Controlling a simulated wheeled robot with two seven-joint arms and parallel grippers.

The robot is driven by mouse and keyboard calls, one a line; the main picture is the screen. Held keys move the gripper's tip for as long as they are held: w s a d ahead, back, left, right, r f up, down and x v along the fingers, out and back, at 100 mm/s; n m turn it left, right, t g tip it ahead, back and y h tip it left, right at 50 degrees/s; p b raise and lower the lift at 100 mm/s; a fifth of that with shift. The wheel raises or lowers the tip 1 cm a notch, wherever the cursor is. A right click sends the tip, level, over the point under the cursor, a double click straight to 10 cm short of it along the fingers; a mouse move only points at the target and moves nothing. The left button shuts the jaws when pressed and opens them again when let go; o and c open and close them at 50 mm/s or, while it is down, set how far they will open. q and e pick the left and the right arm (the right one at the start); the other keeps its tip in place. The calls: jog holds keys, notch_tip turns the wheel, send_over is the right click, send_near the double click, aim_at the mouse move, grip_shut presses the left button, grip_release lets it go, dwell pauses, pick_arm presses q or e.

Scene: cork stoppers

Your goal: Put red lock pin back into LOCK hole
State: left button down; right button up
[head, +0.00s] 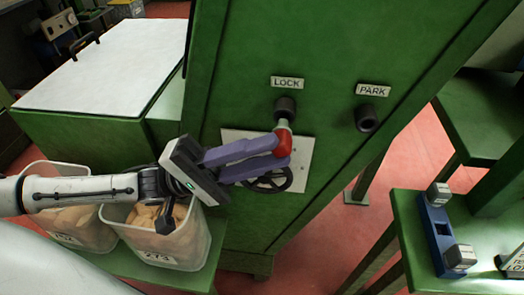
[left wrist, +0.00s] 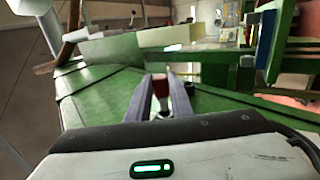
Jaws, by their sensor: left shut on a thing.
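The red lock pin (head: 284,145) is between the fingers of my left gripper (head: 278,153), which is shut on its red grip. The pin points up, and its pale shaft reaches the mouth of the dark LOCK socket (head: 285,106) under the LOCK label (head: 287,83). I cannot tell how far the tip is inside. In the left wrist view the red grip (left wrist: 160,86) shows between the two fingers of my left gripper (left wrist: 163,95); the socket cannot be made out there. My right gripper is not in view.
The PARK socket (head: 367,118) is right of LOCK on the green cabinet (head: 330,50). A black handwheel (head: 268,184) on a white plate (head: 302,170) sits just behind my fingers. Bins of corks (head: 170,255) stand below my arm. A green bench (head: 410,225) is at right.

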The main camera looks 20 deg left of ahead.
pick_arm(q)
jog(key=shift+w+a+b, duration=0.2)
jog(key=shift+w, duration=0.6)
jog(key=shift+w+a+b, duration=0.2)
jog(key=shift+w, duration=0.55)
dwell(1.1)
jog(key=c, duration=1.5)
grip_release()
jog(key=shift+a, duration=0.1)
jog(key=b+v, duration=0.2)
jog(key=v, duration=0.6)
jog(key=shift+b, duration=0.4)
